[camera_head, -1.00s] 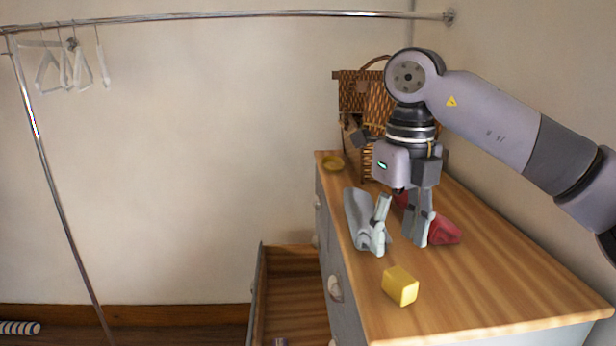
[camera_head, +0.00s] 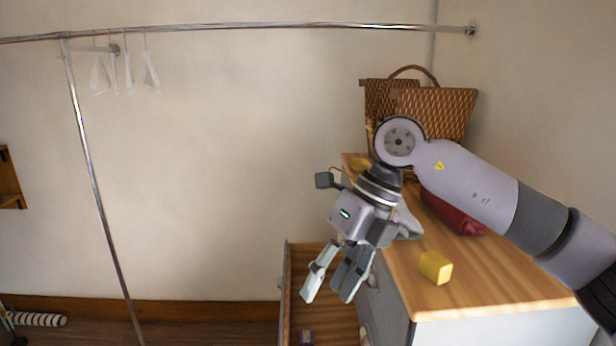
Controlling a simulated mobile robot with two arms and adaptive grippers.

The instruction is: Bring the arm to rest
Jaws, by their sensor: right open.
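My right arm comes in from the right, above the wooden dresser top (camera_head: 510,272). My right gripper (camera_head: 329,298) is open and empty. It points down and left, past the dresser's left edge, and in the picture its fingertips lie over the open drawer (camera_head: 318,322). A grey item (camera_head: 410,222) on the dresser is mostly hidden behind the gripper. My left gripper does not show.
A metal rail (camera_head: 250,27) with white hangers (camera_head: 128,75) stands left. A striped roll (camera_head: 38,320) lies on the floor.

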